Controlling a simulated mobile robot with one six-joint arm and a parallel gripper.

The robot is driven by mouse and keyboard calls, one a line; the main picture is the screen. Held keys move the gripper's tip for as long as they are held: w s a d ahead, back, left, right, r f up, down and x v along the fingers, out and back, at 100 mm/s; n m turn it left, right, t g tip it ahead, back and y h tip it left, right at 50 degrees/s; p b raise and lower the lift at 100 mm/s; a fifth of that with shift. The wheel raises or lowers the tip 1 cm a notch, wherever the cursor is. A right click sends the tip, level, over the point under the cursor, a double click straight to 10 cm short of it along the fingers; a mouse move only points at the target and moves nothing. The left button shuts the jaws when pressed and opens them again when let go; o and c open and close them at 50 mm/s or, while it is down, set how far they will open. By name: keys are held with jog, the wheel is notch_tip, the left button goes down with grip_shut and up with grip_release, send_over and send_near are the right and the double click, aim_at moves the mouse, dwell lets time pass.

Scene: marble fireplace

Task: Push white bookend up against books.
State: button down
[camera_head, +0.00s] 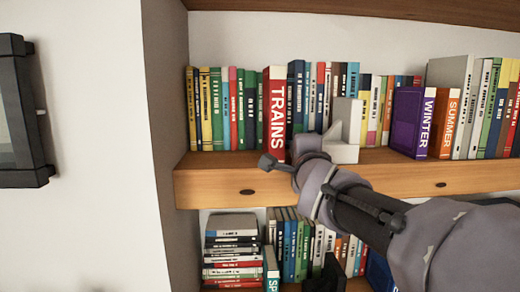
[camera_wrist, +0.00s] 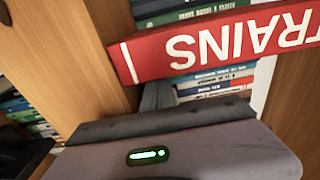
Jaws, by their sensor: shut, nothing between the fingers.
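The white bookend (camera_head: 347,122) stands upright on the upper shelf, right of the middle. Its lower left is partly hidden by my wrist. A row of books (camera_head: 220,110) fills the shelf to its left, and more book spines show beside and behind it. The red TRAINS book (camera_head: 275,105) sticks out from the row; it also fills the upper part of the wrist view (camera_wrist: 220,48). My gripper (camera_head: 264,161) is shut and empty at the shelf's front edge, below the TRAINS book and left of the bookend. The bookend is not in the wrist view.
The wooden shelf (camera_head: 225,187) has a bare strip along its front. The purple WINTER book (camera_head: 408,122) and orange SUMMER book (camera_head: 446,122) stand to the right of the bookend. A lower shelf holds stacked books (camera_head: 232,250). A dark frame (camera_head: 20,110) hangs at left.

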jog(key=shift+w+d+f+b, duration=0.15)
jog(key=shift+d+b, duration=0.15)
jog(key=shift+b, duration=0.8)
jog(key=shift+d+b, duration=0.35)
jog(key=shift+b, duration=0.5)
jog(key=d+b, duration=0.1)
jog(key=b, duration=0.2)
jog(key=shift+d, duration=0.3)
jog(key=shift+d+b, duration=0.15)
jog(key=shift+b, duration=0.7)
jog(key=shift+d+b, duration=0.1)
jog(key=shift+b, duration=0.2)
jog(key=shift+d+b, duration=0.3)
jog(key=shift+b, duration=0.55)
jog(key=shift+d+b, duration=0.2)
jog(key=shift+b, duration=0.4)
jog(key=d+b, duration=0.1)
jog(key=b, duration=0.3)
jog(key=shift+d, duration=0.15)
